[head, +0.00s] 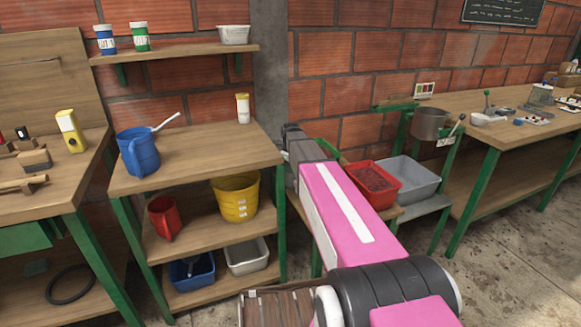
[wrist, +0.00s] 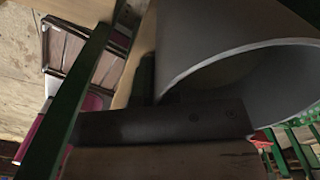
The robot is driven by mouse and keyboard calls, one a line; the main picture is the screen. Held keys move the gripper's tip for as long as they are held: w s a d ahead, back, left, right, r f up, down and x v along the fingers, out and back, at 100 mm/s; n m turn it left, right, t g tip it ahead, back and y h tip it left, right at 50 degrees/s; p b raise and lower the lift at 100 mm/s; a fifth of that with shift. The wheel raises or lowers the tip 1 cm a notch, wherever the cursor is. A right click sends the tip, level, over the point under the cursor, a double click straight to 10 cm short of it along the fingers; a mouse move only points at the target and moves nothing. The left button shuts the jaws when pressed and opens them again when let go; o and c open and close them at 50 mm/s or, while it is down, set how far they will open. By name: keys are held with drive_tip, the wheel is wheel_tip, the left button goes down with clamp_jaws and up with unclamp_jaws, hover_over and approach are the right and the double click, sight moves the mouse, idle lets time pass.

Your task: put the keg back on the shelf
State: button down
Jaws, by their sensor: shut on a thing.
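A large grey rounded vessel with an open mouth, apparently the keg (wrist: 200,38), fills the upper right of the wrist view, very close. Its pale rim faces down and to the right, and its inside is dark. My gripper (wrist: 165,122) shows in the wrist view as a dark bar with screws just below the vessel. It is shut, apparently on the vessel, though the contact is hidden. In the head view my pink arm hides both the gripper and the held thing. The wooden shelf unit (head: 190,160) stands left of my arm, beside the brick wall.
A blue jug (head: 138,152) and a pale bottle (head: 243,108) stand on its top board. A yellow bucket (head: 236,197) and a red jug (head: 164,218) stand below. A red tray (head: 374,184) and grey tub (head: 408,177) sit right of my arm.

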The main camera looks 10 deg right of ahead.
drive_tip(key=c, duration=1.3)
unclamp_jaws()
drive_tip(key=shift+f, duration=0.1)
wheel_tip(320, 180, up, 11)
drive_tip(key=shift+r, duration=0.2)
drive_tip(key=shift+o, duration=0.8)
drive_tip(key=shift+r, duration=0.35)
drive_tip(key=s+d+n+y, duration=0.2)
drive_tip(key=d+n+y, duration=0.2)
drive_tip(key=d+n, duration=0.2)
drive_tip(key=shift+t, duration=0.4)
drive_tip(key=shift+d+x, duration=0.2)
drive_tip(key=shift+x, duration=5.25)
